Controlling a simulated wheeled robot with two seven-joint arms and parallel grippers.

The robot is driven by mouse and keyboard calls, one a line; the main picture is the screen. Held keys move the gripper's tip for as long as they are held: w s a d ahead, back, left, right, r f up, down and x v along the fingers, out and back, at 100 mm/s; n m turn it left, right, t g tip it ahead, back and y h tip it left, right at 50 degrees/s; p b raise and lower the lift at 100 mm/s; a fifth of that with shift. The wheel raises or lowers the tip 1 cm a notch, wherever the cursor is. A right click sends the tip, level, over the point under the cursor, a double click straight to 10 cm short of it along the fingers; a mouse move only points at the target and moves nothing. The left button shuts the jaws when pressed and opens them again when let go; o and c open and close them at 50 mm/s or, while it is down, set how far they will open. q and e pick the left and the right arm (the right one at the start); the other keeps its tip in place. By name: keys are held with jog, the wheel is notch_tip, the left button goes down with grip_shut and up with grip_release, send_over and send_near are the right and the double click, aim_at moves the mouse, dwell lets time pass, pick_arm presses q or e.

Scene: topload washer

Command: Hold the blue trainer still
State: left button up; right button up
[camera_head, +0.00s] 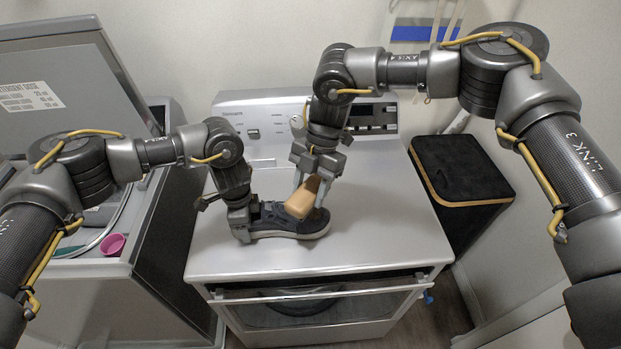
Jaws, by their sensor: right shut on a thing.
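The dark blue trainer (285,221) lies sole down on the flat top of the white front-loading machine, its toe to the right. My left gripper (241,222) is at the heel end on the left, with a finger close against the near side. Whether its jaws are closed on the heel cannot be told, as the far finger is hidden. My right gripper (315,183) comes down from above and is shut on a tan block (302,198), likely a brush. The block rests at or just over the front upper of the trainer and hides part of it.
The white machine (390,240) has free top on both sides of the trainer, and a control panel (375,118) at the back. A topload washer with its lid (75,85) raised stands left, a pink cup (112,244) on it. A black bin (462,170) stands right.

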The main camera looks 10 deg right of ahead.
jog(key=shift+s+f+n+h, duration=0.2)
jog(key=shift+n+h, duration=0.1)
jog(key=shift+n, duration=0.5)
jog(key=shift+s+r+n+g+h, duration=0.1)
jog(key=shift+s+n+g+h, duration=0.15)
jog(key=shift+n, duration=0.75)
